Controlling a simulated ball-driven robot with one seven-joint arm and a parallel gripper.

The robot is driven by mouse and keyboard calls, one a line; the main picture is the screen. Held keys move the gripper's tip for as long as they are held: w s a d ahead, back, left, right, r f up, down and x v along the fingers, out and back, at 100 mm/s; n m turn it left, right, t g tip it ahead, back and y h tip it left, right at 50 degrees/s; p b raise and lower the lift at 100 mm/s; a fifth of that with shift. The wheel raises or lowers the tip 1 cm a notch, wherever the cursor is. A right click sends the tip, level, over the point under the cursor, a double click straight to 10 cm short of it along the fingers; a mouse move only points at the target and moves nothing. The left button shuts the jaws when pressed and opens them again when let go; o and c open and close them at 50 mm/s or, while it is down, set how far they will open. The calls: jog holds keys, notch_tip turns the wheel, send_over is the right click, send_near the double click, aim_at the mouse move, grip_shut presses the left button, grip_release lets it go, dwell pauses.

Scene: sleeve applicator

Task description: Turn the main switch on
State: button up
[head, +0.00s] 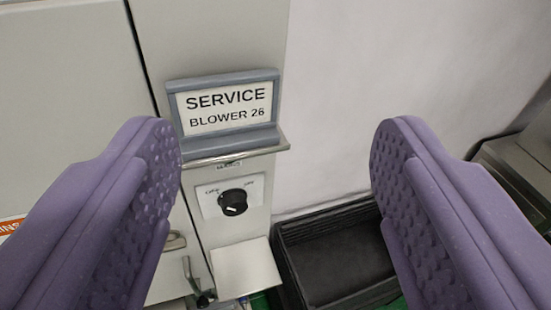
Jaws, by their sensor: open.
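The main switch is a black rotary knob (233,202) on a small white plate (212,207), on the front of a light grey cabinet column. A white line on the knob points to the upper left. The plate carries small labels at upper left and upper right, too small to read surely. My gripper (265,160) shows as two purple, dimpled fingers, wide open and empty. The knob lies between the fingers in the picture, nearer the left one, and farther away than the fingertips. Neither finger touches it.
A grey-framed sign reading "SERVICE BLOWER 26" (226,106) juts out above the knob, over a metal-edged ledge (235,153). Below is a pale box or flap (245,268). Black stacked crates (330,215) stand to the right. A cabinet door (70,90) with a handle is at left.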

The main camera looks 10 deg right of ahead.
jog(key=w+d+f+p, duration=0.2)
jog(key=w+f+p, duration=0.1)
jog(key=w+f, duration=0.4)
jog(key=n+t+y+p, duration=0.1)
jog(key=n+y+p, duration=0.45)
jog(key=p, duration=0.35)
send_near(235, 209)
jog(key=shift+m, duration=0.45)
jog(key=x, duration=0.8)
jog(key=shift+f, duration=0.1)
jog(key=c, duration=1.1)
